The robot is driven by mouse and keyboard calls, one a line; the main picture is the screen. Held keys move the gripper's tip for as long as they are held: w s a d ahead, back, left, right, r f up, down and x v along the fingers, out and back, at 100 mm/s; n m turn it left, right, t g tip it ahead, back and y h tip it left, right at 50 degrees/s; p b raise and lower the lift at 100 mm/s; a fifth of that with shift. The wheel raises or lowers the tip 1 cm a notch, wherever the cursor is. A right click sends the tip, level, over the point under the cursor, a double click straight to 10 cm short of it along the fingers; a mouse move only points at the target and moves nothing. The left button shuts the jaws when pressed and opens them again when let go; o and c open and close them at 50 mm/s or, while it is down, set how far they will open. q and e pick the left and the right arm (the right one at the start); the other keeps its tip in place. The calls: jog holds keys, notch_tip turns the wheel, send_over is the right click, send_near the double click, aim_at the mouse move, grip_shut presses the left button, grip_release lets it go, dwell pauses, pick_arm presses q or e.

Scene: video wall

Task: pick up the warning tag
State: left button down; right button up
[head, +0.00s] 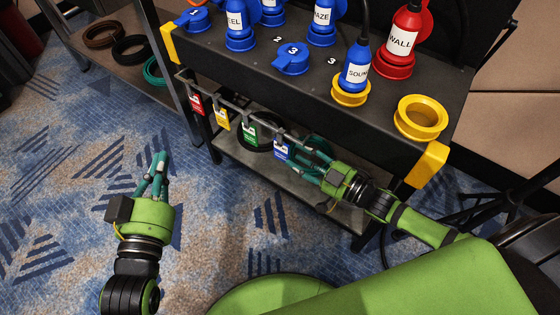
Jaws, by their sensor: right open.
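Several tags hang in a row from the rail at the front of the black cart: a red tag (196,103), a yellow tag (221,119), a green tag (250,133) and a blue tag (282,150). Their print is too small to read, so I cannot tell which is the warning tag. My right gripper (308,157) is open, with its fingertips just right of the blue tag; I cannot tell whether they touch it. My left gripper (158,160) points up over the carpet, left of the cart, away from the tags. Its finger opening is unclear.
The cart top (400,140) holds blue connectors, a red connector (403,40) labelled WALL and a yellow socket (420,117). Its lower shelf (270,170) holds dark and green coils. Another shelf (110,62) with cable coils stands at upper left. Carpet is open around my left gripper.

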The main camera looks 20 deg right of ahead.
aim_at(277, 147)
jog(key=shift+y, duration=0.3)
jog(key=b+x, duration=0.2)
jog(key=x, duration=0.4)
jog(key=shift+w+a+f+b, duration=0.15)
jog(key=shift+a+b, duration=0.25)
jog(key=shift+a, duration=0.05)
jog(key=shift+w+a, duration=0.15)
jog(key=shift+w, duration=0.05)
pick_arm(q)
jog(key=s+d+r+m+t+h, duration=0.1)
jog(key=s+r+t+h, duration=0.2)
jog(key=r, duration=0.4)
jog(key=s+d+r+m+t+h, duration=0.1)
jog(key=s+r+m+t+h, duration=0.1)
jog(key=s+r+t+h, duration=0.2)
notch_tip(277, 147, up, 3)
jog(key=shift+s+r, duration=0.1)
jog(key=shift+s, duration=0.45)
pick_arm(e)
grip_shut()
